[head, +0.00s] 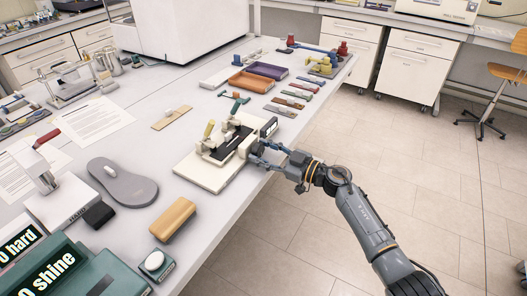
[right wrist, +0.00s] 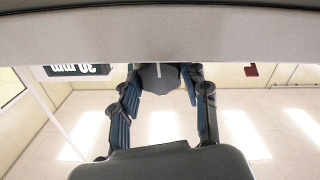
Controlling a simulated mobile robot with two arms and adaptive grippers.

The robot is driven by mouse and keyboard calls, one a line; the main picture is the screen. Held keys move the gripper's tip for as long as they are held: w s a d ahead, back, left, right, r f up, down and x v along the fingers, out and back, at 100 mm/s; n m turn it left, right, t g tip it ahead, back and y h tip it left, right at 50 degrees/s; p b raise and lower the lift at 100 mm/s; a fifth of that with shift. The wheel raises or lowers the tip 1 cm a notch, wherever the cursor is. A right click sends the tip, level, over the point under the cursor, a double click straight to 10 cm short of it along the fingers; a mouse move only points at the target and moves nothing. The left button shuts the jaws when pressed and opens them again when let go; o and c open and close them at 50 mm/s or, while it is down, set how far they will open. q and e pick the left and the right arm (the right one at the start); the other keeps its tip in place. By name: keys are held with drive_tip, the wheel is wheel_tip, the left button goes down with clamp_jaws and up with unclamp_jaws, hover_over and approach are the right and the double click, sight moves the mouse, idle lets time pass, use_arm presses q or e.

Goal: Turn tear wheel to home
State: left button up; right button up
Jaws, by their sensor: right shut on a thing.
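The cream tester (head: 205,178) stands at the table's right edge, with a black strip on top and a small handle with a yellow-green grip. My right gripper (head: 257,153) reaches its right side from beyond the table edge. In the right wrist view, my right gripper (right wrist: 160,82) has its two blue fingers on either side of a dark grey rounded wheel (right wrist: 160,78) with a pale line on it, and is shut on it. In the head view the gripper and tester body largely hide the wheel. My left gripper is out of view.
A dark panel with mirrored-looking "30 mm" lettering (right wrist: 78,70) is beside the wheel. Sample strips (head: 283,108) and trays (head: 248,82) lie behind the tester. A tan block (head: 173,218) and a grey sole (head: 122,182) lie in front and left.

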idle(0.4)
drive_tip(key=o, duration=1.1)
drive_tip(key=shift+o, duration=0.2)
drive_tip(key=v, duration=1.2)
